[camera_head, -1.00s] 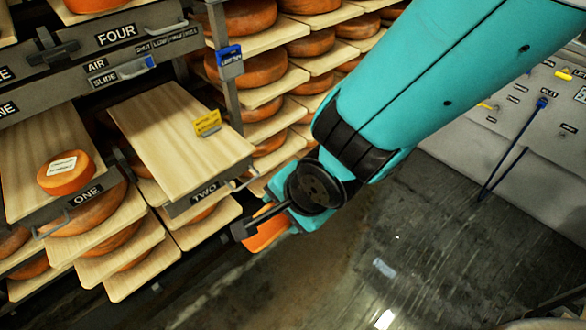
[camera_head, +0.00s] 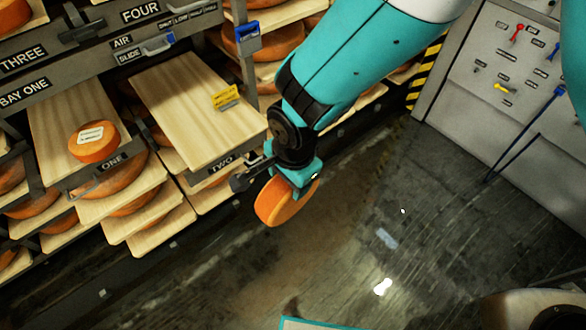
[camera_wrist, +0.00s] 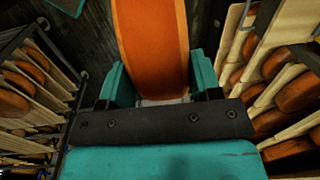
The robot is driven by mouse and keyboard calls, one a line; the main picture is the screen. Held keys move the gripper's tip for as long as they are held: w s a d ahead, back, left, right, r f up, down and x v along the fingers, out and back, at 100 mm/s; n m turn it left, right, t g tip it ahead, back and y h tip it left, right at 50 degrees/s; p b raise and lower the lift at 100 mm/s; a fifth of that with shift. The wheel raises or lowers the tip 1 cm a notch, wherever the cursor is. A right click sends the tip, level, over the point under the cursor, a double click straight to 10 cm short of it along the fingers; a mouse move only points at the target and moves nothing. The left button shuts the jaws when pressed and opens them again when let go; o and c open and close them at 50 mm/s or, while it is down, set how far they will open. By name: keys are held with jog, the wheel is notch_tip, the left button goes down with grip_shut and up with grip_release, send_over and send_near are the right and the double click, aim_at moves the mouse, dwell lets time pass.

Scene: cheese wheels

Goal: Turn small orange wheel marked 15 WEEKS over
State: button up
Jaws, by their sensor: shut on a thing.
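My gripper (camera_head: 294,186) is shut on a small orange cheese wheel (camera_head: 284,203), held in the air over the floor in front of the shelf marked TWO. The wheel is tilted nearly on edge. In the wrist view the orange wheel (camera_wrist: 152,45) stands between my two teal fingers (camera_wrist: 158,85), its rim toward the camera. I see no label on the held wheel, so its marking cannot be read. Another small orange wheel (camera_head: 94,142) with a white label lies flat on the shelf marked ONE; the label text is too small to read.
Racks of larger orange wheels (camera_head: 270,42) stand behind and below. The floor (camera_head: 350,240) is clear.

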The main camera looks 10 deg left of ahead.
jog(key=shift+w+a+r+g+h+p, duration=0.3)
jog(key=shift+h+p, duration=0.1)
jog(key=shift+p, duration=0.2)
jog(key=n, duration=0.4)
jog(key=shift+f, duration=0.15)
jog(key=n, duration=0.4)
jog(key=shift+s, duration=0.1)
jog(key=n, duration=1.8)
jog(key=shift+n, duration=0.3)
jog(key=n, duration=0.9)
jog(key=shift+n, duration=0.3)
jog(key=y+b, duration=0.1)
jog(key=b, duration=0.1)
jog(key=d+t+b, duration=0.1)
jog(key=shift+s+d+f+y+b, duration=0.1)
jog(key=shift+s+f+y+b, duration=0.25)
jog(key=shift+y+b, duration=0.05)
jog(key=t+y+b, duration=0.1)
jog(key=b, duration=0.2)
jog(key=s+d+t+y+b, duration=0.1)
jog(key=b, duration=0.2)
jog(key=shift+d+f, duration=0.2)
jog(key=shift+f, duration=0.05)
jog(key=t+y+b, duration=0.1)
jog(key=b, duration=0.2)
jog(key=d+f+y+b, duration=0.1)
jog(key=b, duration=0.1)
jog(key=shift+s+t+y+b, duration=0.3)
jog(key=shift+s+t+b, duration=0.1)
